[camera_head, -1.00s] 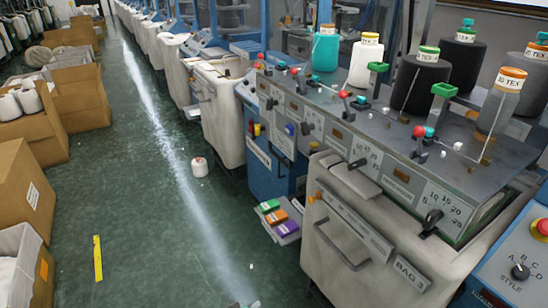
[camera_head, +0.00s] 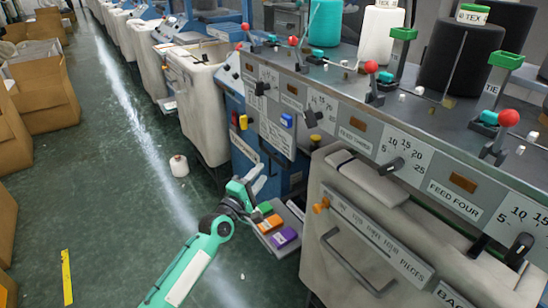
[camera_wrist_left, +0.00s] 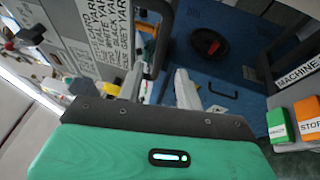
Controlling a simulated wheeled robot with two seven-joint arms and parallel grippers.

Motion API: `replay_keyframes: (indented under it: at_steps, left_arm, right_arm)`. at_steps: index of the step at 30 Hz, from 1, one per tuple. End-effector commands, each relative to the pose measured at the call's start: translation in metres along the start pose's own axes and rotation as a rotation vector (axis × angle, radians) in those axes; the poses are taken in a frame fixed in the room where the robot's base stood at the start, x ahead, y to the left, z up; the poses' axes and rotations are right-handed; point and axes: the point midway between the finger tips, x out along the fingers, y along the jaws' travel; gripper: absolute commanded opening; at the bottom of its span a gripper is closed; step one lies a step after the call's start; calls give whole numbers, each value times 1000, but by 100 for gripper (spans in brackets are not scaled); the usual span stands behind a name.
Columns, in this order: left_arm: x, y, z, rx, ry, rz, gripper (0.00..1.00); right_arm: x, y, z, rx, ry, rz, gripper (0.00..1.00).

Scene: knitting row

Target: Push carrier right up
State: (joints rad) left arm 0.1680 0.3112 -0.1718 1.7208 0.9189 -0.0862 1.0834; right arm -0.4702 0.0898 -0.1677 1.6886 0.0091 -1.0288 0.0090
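My left gripper (camera_head: 258,179) reaches in from the bottom of the head view, its pale fingers in front of the machine's lower blue side, above a button box. In the left wrist view its two fingers stand apart with nothing between them (camera_wrist_left: 163,72). No part readable as the carrier stands out. My right gripper is not seen.
The button box (camera_head: 277,228) with green, orange and purple buttons juts out just below my left gripper. A pale bin with a bar handle (camera_head: 350,262) stands at right. A yarn cone (camera_head: 179,166) is on the floor. The green aisle floor at left is mostly clear.

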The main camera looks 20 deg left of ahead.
Motion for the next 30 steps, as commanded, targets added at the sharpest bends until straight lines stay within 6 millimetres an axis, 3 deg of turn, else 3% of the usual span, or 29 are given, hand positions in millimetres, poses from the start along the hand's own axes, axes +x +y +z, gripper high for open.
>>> replay_keyframes:
  at_steps: [9,15,29,30]
  left_arm:
    - [57,0,0,1,0,1,36]
    - [80,-1,0,1,0,-1,36]
    - [90,-1,0,1,0,-1,36]
    - [90,-1,0,1,0,-1,30]
  right_arm:
    - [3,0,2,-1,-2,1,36]
    - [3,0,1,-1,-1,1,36]
    - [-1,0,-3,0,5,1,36]
    - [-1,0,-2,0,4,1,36]
